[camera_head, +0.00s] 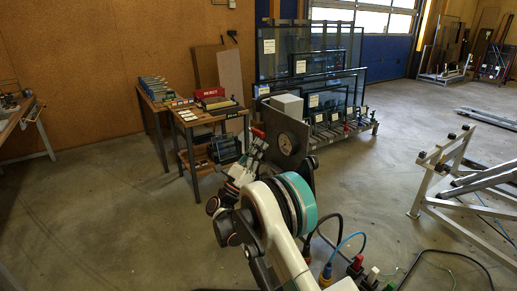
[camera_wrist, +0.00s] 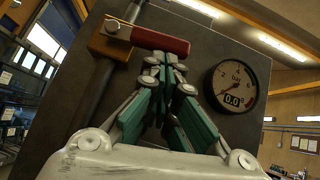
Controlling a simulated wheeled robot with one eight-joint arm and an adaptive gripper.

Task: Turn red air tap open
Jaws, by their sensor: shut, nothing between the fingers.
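The red air tap handle (camera_wrist: 160,40) shows near the top of the wrist view. It sits on a brass valve body (camera_wrist: 110,40) on a dark pipe and points crosswise to the pipe. My gripper (camera_wrist: 168,68) is shut and empty, with its green-padded fingers together. Its fingertips are just below the red handle in the picture; I cannot tell whether they touch it. A round gauge (camera_wrist: 237,86) reading 0.0 bar is to the right on the dark panel (camera_wrist: 215,40). In the head view the panel (camera_head: 287,141) is partly behind my arm, and the tap is not clear.
A workbench (camera_head: 188,118) with boxes stands left of the panel. A rack of glass frames (camera_head: 310,60) is behind it. A metal tilting frame (camera_head: 450,180) stands at right. Cables (camera_head: 340,240) show near my base. The floor at left is clear.

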